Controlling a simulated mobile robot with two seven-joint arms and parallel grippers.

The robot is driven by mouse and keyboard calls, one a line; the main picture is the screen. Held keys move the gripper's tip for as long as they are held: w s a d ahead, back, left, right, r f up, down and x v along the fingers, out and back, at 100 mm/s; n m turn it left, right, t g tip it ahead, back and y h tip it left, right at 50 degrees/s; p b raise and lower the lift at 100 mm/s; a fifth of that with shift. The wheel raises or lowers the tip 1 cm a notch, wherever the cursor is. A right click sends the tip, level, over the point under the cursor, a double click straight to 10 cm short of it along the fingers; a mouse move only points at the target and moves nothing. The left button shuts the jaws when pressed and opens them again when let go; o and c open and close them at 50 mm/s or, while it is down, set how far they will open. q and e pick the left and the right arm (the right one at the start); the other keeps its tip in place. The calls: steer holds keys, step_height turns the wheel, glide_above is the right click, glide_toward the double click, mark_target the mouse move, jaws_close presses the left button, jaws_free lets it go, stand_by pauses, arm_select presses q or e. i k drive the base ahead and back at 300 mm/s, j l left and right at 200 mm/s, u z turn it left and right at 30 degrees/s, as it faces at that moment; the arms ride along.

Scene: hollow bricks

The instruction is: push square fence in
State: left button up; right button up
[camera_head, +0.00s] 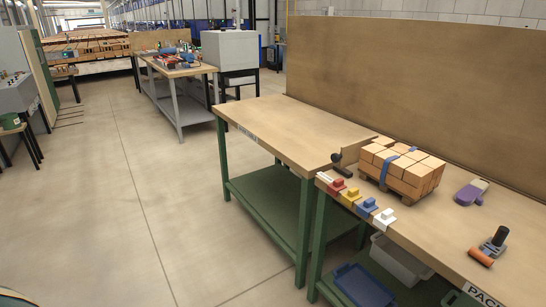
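A low upright wooden strip (361,147) with a dark bracket or handle (341,168) at its near end stands across the bench top, just left of the brick stack. It may be the square fence; I cannot tell for sure. Its far end is close to the stack and partly hidden by it. Neither of my grippers shows in the head view.
A strapped brick stack (402,167) sits on a small pallet. Red, yellow, blue and white blocks (367,205) line the front edge. A purple tool (471,193) and a black-and-orange tool (488,247) lie at right. The left bench (285,125) is bare.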

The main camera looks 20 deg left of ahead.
mark_target(349, 155)
steer(key=u, duration=0.3)
steer(key=i+j, duration=0.35)
steer(key=i, duration=0.15)
steer(key=i+j+u, duration=0.1)
steer(key=i+j, duration=0.2)
steer(key=i, duration=0.15)
steer(key=i+j, duration=0.3)
steer(key=i, duration=0.2)
steer(key=i+j+u, duration=0.1)
steer(key=i+j, duration=0.2)
steer(key=i, duration=0.2)
